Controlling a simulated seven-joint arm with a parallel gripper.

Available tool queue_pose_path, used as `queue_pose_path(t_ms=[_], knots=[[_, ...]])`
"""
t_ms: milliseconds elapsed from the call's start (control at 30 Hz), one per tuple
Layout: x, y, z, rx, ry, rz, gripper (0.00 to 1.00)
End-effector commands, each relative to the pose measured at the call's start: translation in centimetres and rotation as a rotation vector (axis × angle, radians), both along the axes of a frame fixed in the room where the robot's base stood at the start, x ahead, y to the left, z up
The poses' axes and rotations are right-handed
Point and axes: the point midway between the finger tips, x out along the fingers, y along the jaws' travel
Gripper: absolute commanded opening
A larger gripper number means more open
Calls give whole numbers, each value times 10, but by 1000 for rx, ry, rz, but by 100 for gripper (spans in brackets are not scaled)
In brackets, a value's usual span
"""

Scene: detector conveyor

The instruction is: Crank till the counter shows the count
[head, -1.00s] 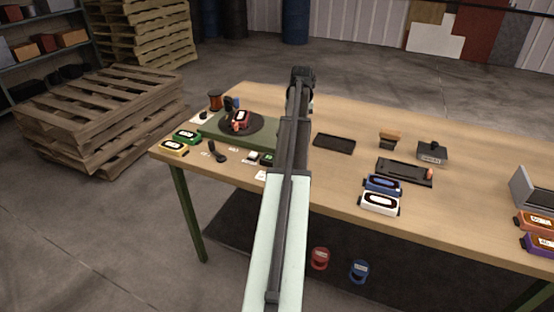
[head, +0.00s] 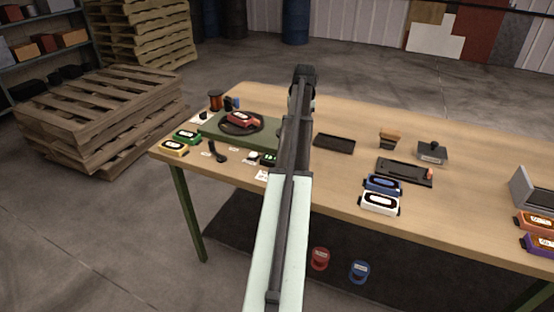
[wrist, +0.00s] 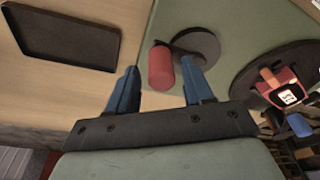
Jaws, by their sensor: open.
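My gripper (wrist: 160,66) is open in the wrist view, with one blue finger on each side of a red cylindrical crank knob (wrist: 161,68). I see gaps beside the knob, and cannot tell how deep it sits between the fingers. The knob stands by a dark round crank disc (wrist: 197,46) on the green conveyor base (wrist: 226,68). In the head view my arm hides the gripper and crank. A red detector (head: 242,118) sits on the dark turntable (head: 228,130) of the green base (head: 207,128). The small counter (head: 268,158) shows green digits, too small to read.
Green (head: 187,136) and yellow (head: 173,148) detectors lie at the table's left end. A black tray (head: 334,142) lies right of my arm. Blue (head: 382,184) and white (head: 380,203) detectors lie near the front edge. Bare tabletop surrounds the tray.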

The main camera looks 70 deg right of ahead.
Motion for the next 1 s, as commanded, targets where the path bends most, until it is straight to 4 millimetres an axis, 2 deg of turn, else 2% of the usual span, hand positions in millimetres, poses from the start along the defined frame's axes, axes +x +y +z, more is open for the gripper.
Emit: queue_pose_path(t_ms=[333,1000], knots=[[0,0,8,0,0,0,51],[0,-1,61,0,0,0,51]])
